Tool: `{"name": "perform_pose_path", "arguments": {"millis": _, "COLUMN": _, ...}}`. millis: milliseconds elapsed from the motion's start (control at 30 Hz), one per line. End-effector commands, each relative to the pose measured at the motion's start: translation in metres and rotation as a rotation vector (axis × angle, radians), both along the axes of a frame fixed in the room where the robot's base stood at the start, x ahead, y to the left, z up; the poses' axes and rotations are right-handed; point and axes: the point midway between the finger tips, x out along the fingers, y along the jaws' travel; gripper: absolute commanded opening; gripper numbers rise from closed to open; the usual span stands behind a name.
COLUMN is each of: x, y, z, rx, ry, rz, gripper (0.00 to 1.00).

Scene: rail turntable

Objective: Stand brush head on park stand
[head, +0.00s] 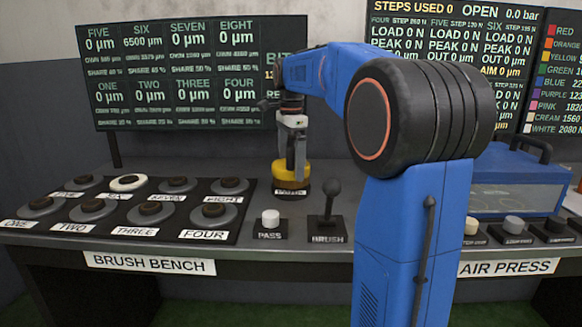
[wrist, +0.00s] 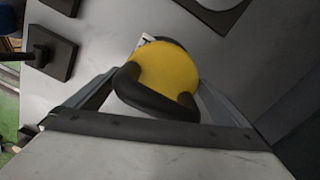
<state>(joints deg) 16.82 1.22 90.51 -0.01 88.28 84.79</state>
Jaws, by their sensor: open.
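The brush head (head: 291,174) is a round yellow disc under my gripper at the back of the bench. In the wrist view, the yellow disc (wrist: 170,62) carries a dark loop handle (wrist: 150,102). The brush head appears to sit on a small dark labelled stand (head: 291,191), which it mostly covers; its label is too small to read. My gripper (head: 291,168) points down over the brush head. It is open, with one finger on each side of the handle in the wrist view (wrist: 157,98). I cannot tell whether the fingers touch it.
A white PASS button (head: 270,218) and the BRUSH lever (head: 329,212) stand in front of the stand. Several round pads lie on a dark board (head: 240,235) at left, pad SIX (head: 128,182) with a white ring. A blue press (head: 510,185) is at right.

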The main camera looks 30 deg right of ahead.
Motion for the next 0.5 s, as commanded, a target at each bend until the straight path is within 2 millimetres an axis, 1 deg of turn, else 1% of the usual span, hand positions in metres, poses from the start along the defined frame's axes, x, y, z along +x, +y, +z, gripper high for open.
{"name": "perform_pose_path", "arguments": {"millis": 300, "x": 0.001, "y": 0.0, "z": 0.061, "rx": -0.001, "ry": -0.003, "rz": 0.0, "gripper": 1.0}}
{"name": "perform_pose_path", "arguments": {"millis": 500, "x": 0.0, "y": 0.0, "z": 0.092, "rx": 0.0, "ry": -0.002, "rz": 0.0, "gripper": 1.0}}
